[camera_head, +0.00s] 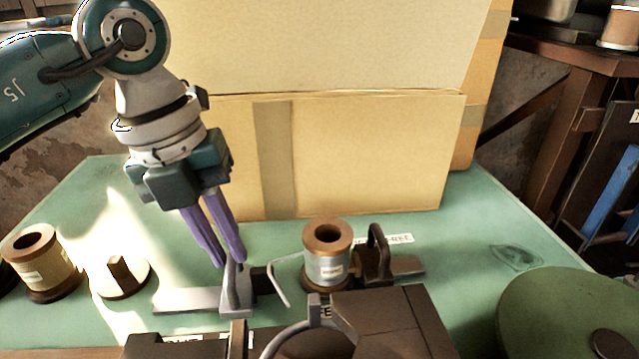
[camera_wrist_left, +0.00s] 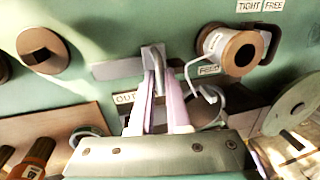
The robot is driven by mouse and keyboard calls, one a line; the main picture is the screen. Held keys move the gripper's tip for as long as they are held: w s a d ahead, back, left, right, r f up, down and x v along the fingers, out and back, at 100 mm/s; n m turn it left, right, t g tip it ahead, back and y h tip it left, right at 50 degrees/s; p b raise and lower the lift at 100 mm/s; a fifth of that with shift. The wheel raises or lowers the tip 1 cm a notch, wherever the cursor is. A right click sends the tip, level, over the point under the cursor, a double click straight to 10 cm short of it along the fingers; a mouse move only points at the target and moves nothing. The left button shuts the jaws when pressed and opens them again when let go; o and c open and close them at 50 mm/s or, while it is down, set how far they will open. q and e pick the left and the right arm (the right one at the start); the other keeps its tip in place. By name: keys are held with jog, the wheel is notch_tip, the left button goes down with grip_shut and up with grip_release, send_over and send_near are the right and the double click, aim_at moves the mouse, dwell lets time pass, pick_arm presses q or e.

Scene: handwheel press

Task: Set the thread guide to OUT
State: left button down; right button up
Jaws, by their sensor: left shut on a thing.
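The thread guide is a grey upright tab (camera_head: 236,287) on a flat grey rail (camera_head: 185,300), with a dark block and bent wire (camera_head: 282,283) reaching right toward the spool. My left gripper (camera_head: 222,264) has its purple fingers shut on the tab from above. In the left wrist view, the fingers (camera_wrist_left: 157,80) close around the tab (camera_wrist_left: 153,56). The OUT label (camera_wrist_left: 125,98) lies left of the tab and the FEED label (camera_wrist_left: 209,70) right of it. Bare rail shows left of the tab. My right gripper is in neither view.
A thread spool (camera_head: 327,260) stands right of the guide, beside a dark lever (camera_head: 378,250). A round knob (camera_head: 122,275) and another spool (camera_head: 42,262) stand left. Dark machine parts (camera_head: 390,325) fill the front. A cardboard box (camera_head: 350,150) stands behind.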

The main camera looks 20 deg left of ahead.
pick_arm(q)
jog(key=shift+a, duration=0.1)
dwell(0.7)
jog(key=s+a, duration=0.1)
jog(key=a, duration=0.1)
jog(key=s+a, duration=0.2)
jog(key=s+a+p, duration=0.1)
jog(key=a, duration=0.2)
jog(key=shift+s, duration=0.2)
jog(key=c, duration=1.3)
grip_release()
jog(key=o, duration=0.4)
jog(key=shift+r, duration=0.1)
jog(key=r, duration=0.3)
jog(key=a+r, duration=0.1)
jog(key=r, duration=0.2)
jog(key=s+r, duration=0.1)
jog(key=r, duration=0.2)
jog(key=shift+a+r, duration=0.3)
jog(key=shift+a, duration=0.05)
